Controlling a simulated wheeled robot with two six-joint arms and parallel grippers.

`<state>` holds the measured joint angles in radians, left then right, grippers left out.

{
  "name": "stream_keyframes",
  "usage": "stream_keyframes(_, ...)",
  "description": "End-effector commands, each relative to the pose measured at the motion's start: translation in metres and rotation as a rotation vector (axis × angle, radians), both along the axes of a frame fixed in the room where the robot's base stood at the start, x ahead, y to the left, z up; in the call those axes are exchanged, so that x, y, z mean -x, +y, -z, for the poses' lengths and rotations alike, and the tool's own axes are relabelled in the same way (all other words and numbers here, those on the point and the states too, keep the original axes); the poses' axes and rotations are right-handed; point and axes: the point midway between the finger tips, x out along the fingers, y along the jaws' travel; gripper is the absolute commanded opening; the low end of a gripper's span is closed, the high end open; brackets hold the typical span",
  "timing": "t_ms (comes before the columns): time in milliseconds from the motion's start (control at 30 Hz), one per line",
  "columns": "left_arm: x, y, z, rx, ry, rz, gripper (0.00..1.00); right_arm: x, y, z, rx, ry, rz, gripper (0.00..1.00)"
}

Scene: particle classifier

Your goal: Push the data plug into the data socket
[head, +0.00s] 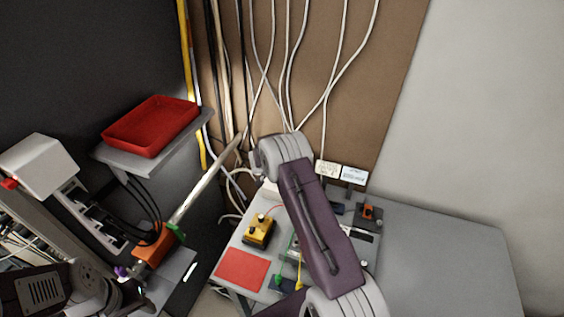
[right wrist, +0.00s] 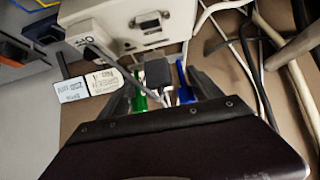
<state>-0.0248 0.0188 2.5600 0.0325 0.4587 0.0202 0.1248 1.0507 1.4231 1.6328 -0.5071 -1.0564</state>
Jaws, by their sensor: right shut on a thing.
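In the right wrist view, my right gripper (right wrist: 160,90) is shut on a dark rectangular plug (right wrist: 158,71), with its grey fingers on either side. A pale box (right wrist: 110,35) lies just ahead of it, with a dark socket (right wrist: 149,22) and a narrow slot on its face. The plug appears close to this face and apart from the socket; depth is hard to judge. In the head view, my purple right arm hides its gripper, the plug and the socket. A dark grey part at the lower left seems to be my left arm; its fingers are not clear.
Several pale and black cables (right wrist: 245,60) hang beside the box. Two white labels (head: 342,172) stand behind the grey bench (head: 435,250). The bench holds a yellow device (head: 259,231) and a red mat (head: 242,269). A red tray (head: 150,125) sits on a shelf.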

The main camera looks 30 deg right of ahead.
Motion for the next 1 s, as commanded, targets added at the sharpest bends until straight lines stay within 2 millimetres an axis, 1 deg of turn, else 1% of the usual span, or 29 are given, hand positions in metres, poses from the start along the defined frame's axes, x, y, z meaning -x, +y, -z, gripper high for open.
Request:
stream_keyframes(33, 0.0, 0.0, 0.009, 0.0, 0.001, 0.0, 0.45, 0.0, 0.0, 0.011, 0.0, 0.001, -0.001, 0.24)
stream_keyframes(100, 0.0, 0.0, 0.013, 0.0, 0.001, 0.0, 0.45, 0.0, 0.0, 0.02, -0.001, 0.001, 0.0, 0.24)
stream_keyframes(333, 0.0, 0.0, 0.024, 0.0, 0.0, 0.0, 0.45, 0.0, 0.0, 0.039, 0.0, 0.0, 0.0, 0.24)
stream_keyframes(500, 0.0, 0.0, 0.025, 0.0, 0.0, 0.0, 0.45, 0.0, 0.0, 0.043, 0.0, 0.0, 0.0, 0.24)
stream_keyframes(1000, 0.0, 0.0, 0.025, 0.0, 0.0, 0.0, 0.45, 0.0, 0.0, 0.043, 0.0, 0.0, 0.0, 0.24)
